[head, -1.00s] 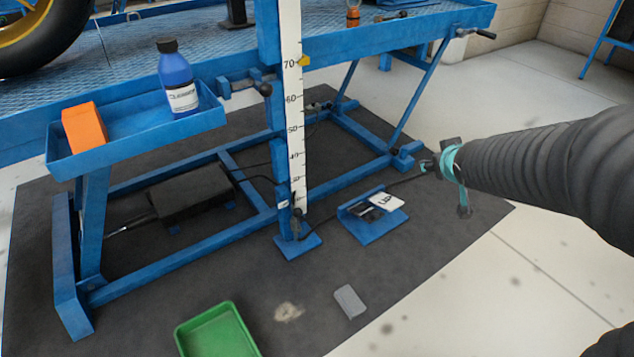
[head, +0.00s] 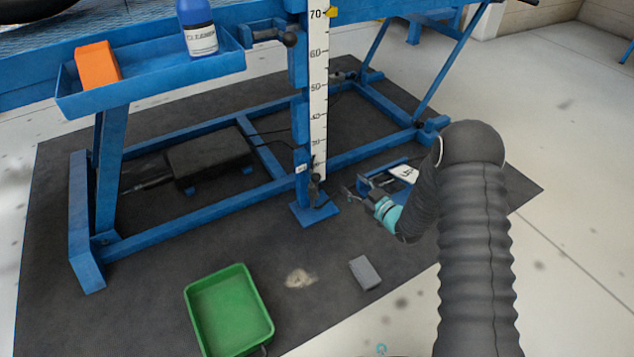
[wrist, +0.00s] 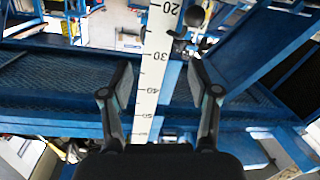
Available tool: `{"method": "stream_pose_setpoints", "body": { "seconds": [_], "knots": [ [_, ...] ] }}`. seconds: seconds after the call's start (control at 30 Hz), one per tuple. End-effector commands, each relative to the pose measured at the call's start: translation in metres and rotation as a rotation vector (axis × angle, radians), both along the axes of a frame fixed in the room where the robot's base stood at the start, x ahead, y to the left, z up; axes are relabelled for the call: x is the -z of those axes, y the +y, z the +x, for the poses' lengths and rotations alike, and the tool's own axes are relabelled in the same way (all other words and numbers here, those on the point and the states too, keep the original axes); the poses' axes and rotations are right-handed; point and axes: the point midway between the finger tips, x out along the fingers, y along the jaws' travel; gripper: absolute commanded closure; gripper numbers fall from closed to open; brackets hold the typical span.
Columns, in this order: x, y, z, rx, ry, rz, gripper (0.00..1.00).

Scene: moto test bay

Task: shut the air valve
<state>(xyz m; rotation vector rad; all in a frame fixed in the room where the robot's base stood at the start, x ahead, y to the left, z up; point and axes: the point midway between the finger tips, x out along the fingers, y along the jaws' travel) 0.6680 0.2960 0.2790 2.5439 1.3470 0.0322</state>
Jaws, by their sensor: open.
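A small dark fitting (head: 316,188), which looks like the air valve, sits low on the blue post at the foot of the white scale (head: 319,100). Its handle position is too small to tell. My gripper (head: 350,192) is just right of it in the head view, low over the mat, apart from it as far as I can tell. A dark rounded part (wrist: 194,16) at the top there may be the valve.
A blue pedal with a white label (head: 404,173) lies behind my gripper. A green tray (head: 229,310) and a grey block (head: 365,272) lie on the dark mat. The blue lift frame and post base (head: 314,215) are close. A shelf (head: 150,87) holds an orange box and blue bottle.

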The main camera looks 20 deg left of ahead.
Motion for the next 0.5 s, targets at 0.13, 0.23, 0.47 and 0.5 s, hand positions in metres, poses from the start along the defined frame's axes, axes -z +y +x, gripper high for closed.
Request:
{"method": "stream_pose_setpoints", "body": {
  "seconds": [0.13, 0.23, 0.47, 0.5],
  "knots": [
    [0.036, 0.013, -0.021, -0.065, -0.006, 0.072, 0.39],
    [0.045, 0.017, -0.029, -0.087, -0.009, 0.100, 0.39],
    [0.049, 0.031, -0.027, -0.100, -0.013, 0.115, 0.39],
    [0.049, 0.036, -0.024, -0.100, -0.013, 0.115, 0.39]
  ]
}}
